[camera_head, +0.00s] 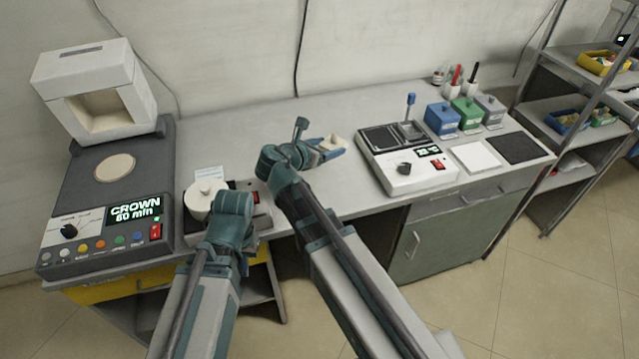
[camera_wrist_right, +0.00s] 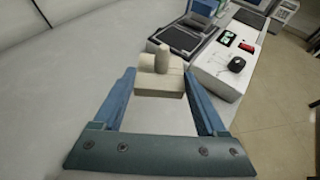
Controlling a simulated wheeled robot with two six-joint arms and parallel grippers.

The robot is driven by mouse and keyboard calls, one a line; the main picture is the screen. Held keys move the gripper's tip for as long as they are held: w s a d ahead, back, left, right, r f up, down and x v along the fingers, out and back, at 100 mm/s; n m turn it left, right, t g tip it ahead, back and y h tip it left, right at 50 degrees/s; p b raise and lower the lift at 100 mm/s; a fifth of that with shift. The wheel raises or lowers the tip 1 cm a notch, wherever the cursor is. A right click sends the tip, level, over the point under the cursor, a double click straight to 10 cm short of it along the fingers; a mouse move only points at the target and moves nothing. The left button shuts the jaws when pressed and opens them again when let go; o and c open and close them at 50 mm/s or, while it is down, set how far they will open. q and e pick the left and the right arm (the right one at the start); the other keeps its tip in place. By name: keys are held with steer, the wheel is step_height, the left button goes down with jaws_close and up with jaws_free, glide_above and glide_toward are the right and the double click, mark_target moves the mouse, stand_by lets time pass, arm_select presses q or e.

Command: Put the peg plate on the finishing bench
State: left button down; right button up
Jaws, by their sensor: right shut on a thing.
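The peg plate (camera_wrist_right: 158,87) is a small cream block with a round peg standing up from it. My right gripper (camera_head: 331,146) is shut on it, with one blue finger on each side in the right wrist view. In the head view the peg plate (camera_head: 334,140) shows at the fingertips, over the middle of the long grey worktop (camera_head: 362,118). My left gripper (camera_head: 232,208) is at the left, beside a round white pot; its fingers are hidden behind its wrist. I cannot tell which part of the worktop is the finishing bench.
A furnace unit (camera_head: 108,205) reading "CROWN 60 min" stands at the left. A white unit (camera_head: 408,174) with black pads and a display stands right of the peg plate. Blue, green and grey boxes (camera_head: 465,113) stand at the back right. A white pad (camera_head: 476,156) and black pad (camera_head: 516,148) lie bare.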

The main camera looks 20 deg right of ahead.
steer(key=n+t+y+b, duration=0.1)
steer(key=n+t, duration=0.1)
glide_above(312, 174)
steer(key=f, duration=0.1)
step_height(312, 174, down, 7)
steer(key=b, duration=0.6)
steer(key=shift+s+r, duration=0.1)
steer(key=shift+r, duration=0.1)
steer(key=shift+f, duration=0.1)
step_height(312, 174, down, 4)
steer(key=b, duration=0.4)
steer(key=shift+r, duration=0.25)
steer(key=shift+f, duration=0.15)
steer(key=o, duration=1.3)
steer(key=shift+o, duration=0.2)
